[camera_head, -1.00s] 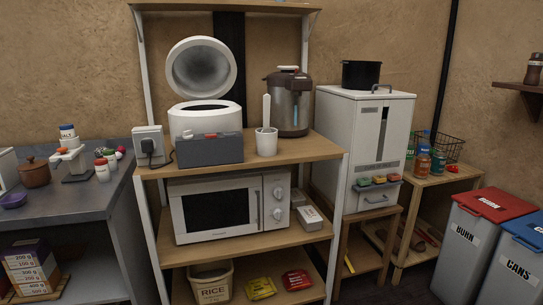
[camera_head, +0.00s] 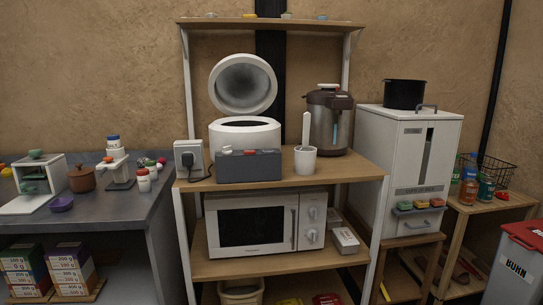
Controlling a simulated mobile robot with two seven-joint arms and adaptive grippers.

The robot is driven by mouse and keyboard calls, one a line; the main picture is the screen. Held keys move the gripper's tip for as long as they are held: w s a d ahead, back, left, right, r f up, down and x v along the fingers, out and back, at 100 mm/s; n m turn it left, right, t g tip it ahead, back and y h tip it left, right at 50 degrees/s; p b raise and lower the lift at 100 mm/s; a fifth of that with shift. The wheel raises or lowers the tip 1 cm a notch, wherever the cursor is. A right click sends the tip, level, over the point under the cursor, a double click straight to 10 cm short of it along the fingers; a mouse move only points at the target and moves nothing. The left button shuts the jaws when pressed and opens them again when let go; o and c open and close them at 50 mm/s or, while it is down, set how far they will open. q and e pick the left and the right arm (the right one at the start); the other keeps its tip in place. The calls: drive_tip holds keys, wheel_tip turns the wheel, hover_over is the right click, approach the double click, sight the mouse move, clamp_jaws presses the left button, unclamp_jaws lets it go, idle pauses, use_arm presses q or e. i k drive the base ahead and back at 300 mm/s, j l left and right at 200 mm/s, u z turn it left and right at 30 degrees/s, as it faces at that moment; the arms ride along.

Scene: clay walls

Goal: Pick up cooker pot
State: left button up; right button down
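A black pot (camera_head: 404,94) stands upright on top of the white rice dispenser (camera_head: 391,133), right of the shelf unit. A white rice cooker (camera_head: 245,132) stands on the middle shelf with its round lid (camera_head: 243,85) raised. The cooker's opening looks dark, and I cannot tell whether a pot sits inside. A grey box with buttons (camera_head: 249,167) stands in front and hides the cooker's lower part. Neither of my grippers is in view.
A white cup with a paddle (camera_head: 305,160) and a thermal pot (camera_head: 329,122) stand right of the cooker. A microwave (camera_head: 252,226) is below. A grey counter (camera_head: 110,216) with jars is at left. A red-lidded bin (camera_head: 515,261) stands at lower right.

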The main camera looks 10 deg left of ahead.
sight(402, 94)
drive_tip(key=i+u, duration=0.25)
drive_tip(key=i, duration=0.7)
drive_tip(key=i+l+u, duration=0.1)
drive_tip(key=i+u, duration=0.15)
drive_tip(key=i, duration=0.65)
